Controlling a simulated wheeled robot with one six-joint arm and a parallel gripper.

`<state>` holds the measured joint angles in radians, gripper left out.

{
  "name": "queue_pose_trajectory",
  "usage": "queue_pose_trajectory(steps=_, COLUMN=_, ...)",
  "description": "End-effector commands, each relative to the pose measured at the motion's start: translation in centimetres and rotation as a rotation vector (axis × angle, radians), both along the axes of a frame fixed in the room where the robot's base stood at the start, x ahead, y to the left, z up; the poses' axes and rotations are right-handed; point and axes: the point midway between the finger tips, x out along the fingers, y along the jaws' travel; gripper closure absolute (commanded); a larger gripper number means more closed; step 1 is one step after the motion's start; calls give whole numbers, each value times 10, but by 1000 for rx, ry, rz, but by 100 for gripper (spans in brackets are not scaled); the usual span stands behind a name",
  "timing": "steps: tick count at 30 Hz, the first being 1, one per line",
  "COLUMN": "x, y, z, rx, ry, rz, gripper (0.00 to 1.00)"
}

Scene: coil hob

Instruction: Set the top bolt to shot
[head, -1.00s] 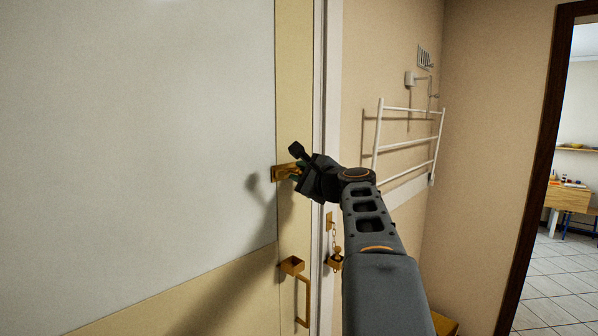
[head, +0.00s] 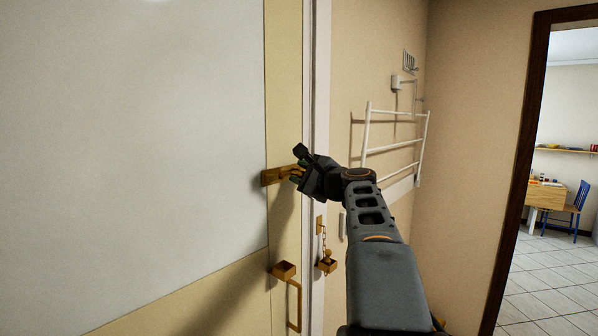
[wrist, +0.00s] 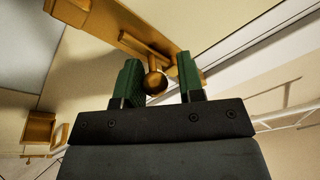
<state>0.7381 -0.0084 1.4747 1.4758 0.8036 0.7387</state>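The top bolt (head: 274,177) is a brass bar and plate across the upper part of the door's edge strip. In the wrist view, its brass plate (wrist: 112,22) runs diagonally, with a round knob (wrist: 155,82) standing out from it. My gripper (head: 302,172) is at the bolt's right end, near the frame. In the wrist view, my gripper (wrist: 158,80) has its green-padded fingers on either side of the knob. The knob is close to the left finger, and a gap shows at the right finger. The bolt's far end is partly hidden by my gripper in the head view.
Below the bolt are a brass box-like fitting (head: 284,270) and a brass pull handle (head: 297,306). A chain and brass fitting (head: 327,264) hang by the door frame. A white rack (head: 395,145) is on the wall to the right. A doorway opens at far right.

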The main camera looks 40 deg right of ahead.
Motion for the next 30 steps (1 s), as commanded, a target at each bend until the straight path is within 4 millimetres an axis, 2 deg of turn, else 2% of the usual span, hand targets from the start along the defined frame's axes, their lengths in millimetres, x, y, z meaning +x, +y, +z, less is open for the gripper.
queue_pose_trajectory(steps=4, x=-4, y=1, z=-1, rx=-1, ry=0, rz=-1, gripper=65)
queue_pose_trajectory(steps=7, x=-15, y=1, z=-2, rx=-2, ry=2, rz=-2, gripper=65)
queue_pose_trajectory(steps=18, x=-88, y=-2, z=-2, rx=-4, ry=1, rz=-5, gripper=65)
queue_pose_trajectory(steps=21, x=-103, y=-1, z=-1, rx=-6, ry=2, rz=-4, gripper=65)
queue_pose_trajectory(steps=25, x=-116, y=3, z=-1, rx=-8, ry=6, rz=-2, gripper=65)
queue_pose_trajectory(steps=30, x=-122, y=12, z=0, rx=-17, ry=11, rz=1, gripper=65)
